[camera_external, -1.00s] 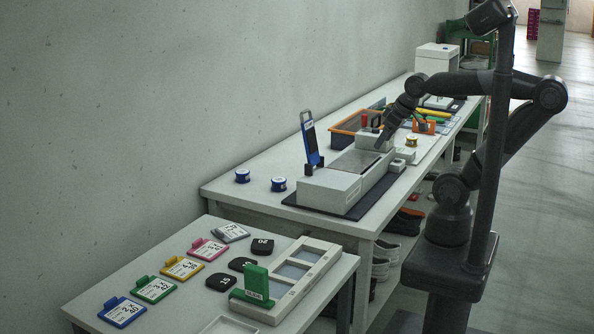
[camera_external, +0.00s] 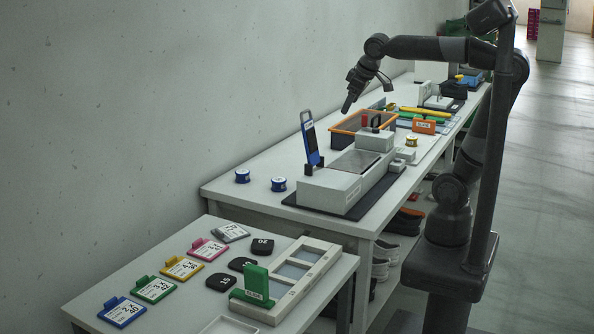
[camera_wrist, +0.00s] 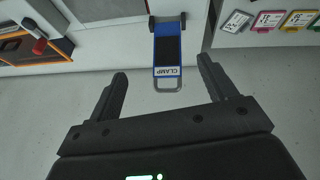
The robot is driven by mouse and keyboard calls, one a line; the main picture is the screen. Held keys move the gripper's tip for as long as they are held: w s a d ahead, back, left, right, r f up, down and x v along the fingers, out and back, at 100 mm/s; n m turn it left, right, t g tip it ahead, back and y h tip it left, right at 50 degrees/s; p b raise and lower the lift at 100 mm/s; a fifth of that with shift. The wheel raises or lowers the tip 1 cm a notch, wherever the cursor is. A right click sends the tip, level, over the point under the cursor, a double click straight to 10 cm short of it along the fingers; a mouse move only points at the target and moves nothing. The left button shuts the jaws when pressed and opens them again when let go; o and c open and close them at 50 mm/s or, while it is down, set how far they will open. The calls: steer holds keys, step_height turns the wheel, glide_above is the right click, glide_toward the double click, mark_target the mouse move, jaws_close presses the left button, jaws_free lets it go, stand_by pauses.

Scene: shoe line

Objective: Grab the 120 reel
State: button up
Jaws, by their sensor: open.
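Two blue reels stand on the long bench, one nearer the wall (camera_external: 242,176) and one to its right (camera_external: 278,184). A yellow reel (camera_external: 411,141) stands right of the grey machine. No number is readable on any reel, so I cannot tell which is the 120 reel. My gripper (camera_external: 347,103) is raised, near the wall and above the orange-rimmed bin, apart from all the reels. In the wrist view its fingers (camera_wrist: 162,72) are spread with nothing between them, and no reel is clearly visible there.
A blue panel marked CLAMP (camera_external: 310,138) stands upright at the grey machine (camera_external: 345,180); it also shows in the wrist view (camera_wrist: 168,52). An orange-rimmed bin (camera_external: 345,131) sits behind. Coloured cards (camera_external: 182,267) lie on the near table. The bench around the blue reels is clear.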

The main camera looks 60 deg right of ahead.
steer(key=w+a+r+n, duration=0.1)
steer(key=w+a+r, duration=0.15)
steer(key=w, duration=1.05)
steer(key=y, duration=0.2)
glide_above(242, 171)
steer(key=s, duration=0.2)
steer(key=shift+n+g, duration=0.3)
steer(key=shift+g, duration=0.1)
steer(key=f, duration=3)
steer(key=shift+a+f, duration=0.15)
steer(key=shift+a, duration=0.05)
steer(key=shift+d+x, duration=0.2)
steer(key=shift+x, duration=2.9)
